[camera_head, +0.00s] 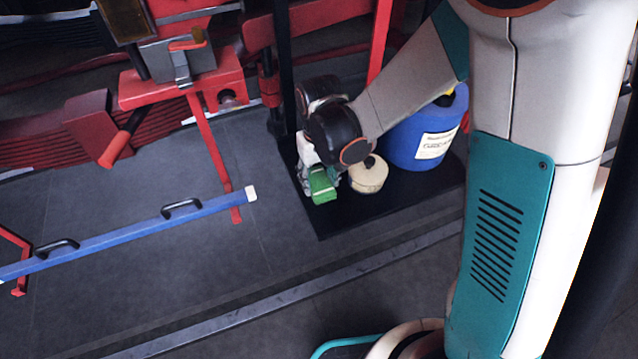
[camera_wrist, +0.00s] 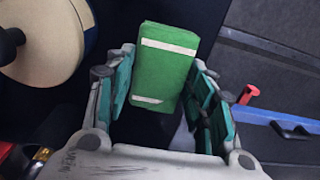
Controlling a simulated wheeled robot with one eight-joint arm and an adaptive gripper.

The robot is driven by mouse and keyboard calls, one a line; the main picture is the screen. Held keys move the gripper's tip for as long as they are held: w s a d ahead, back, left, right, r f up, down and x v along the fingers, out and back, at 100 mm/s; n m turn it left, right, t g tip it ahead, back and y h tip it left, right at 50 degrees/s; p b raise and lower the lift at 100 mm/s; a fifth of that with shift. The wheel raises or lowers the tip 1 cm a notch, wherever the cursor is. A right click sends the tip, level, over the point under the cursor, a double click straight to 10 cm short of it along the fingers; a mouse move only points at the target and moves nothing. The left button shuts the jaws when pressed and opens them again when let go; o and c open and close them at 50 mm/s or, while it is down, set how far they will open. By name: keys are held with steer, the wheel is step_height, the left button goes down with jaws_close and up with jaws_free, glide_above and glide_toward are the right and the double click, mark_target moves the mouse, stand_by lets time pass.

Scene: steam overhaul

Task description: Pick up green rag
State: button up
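The green rag (camera_head: 322,185) is a small folded green block with white stripes. It lies near the front edge of the black platform (camera_head: 330,222) in the head view. In the wrist view the green rag (camera_wrist: 164,70) stands out between and slightly beyond the fingers. My gripper (camera_wrist: 166,88) is open, with teal-padded fingers on both sides of the rag. A gap shows at the left finger; contact at the right finger cannot be told. In the head view my gripper (camera_head: 317,180) is at the rag and partly hides it.
A round cream container (camera_head: 368,178) with a dark knob sits right beside the rag. A blue drum (camera_head: 420,135) stands behind it. Red frame posts (camera_head: 379,38) rise behind the platform. A blue bar (camera_head: 130,232) with handles is at left.

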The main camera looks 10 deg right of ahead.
mark_target(319, 181)
steer(key=shift+r, duration=0.15)
step_height(319, 181, up, 20)
steer(key=p, duration=1.3)
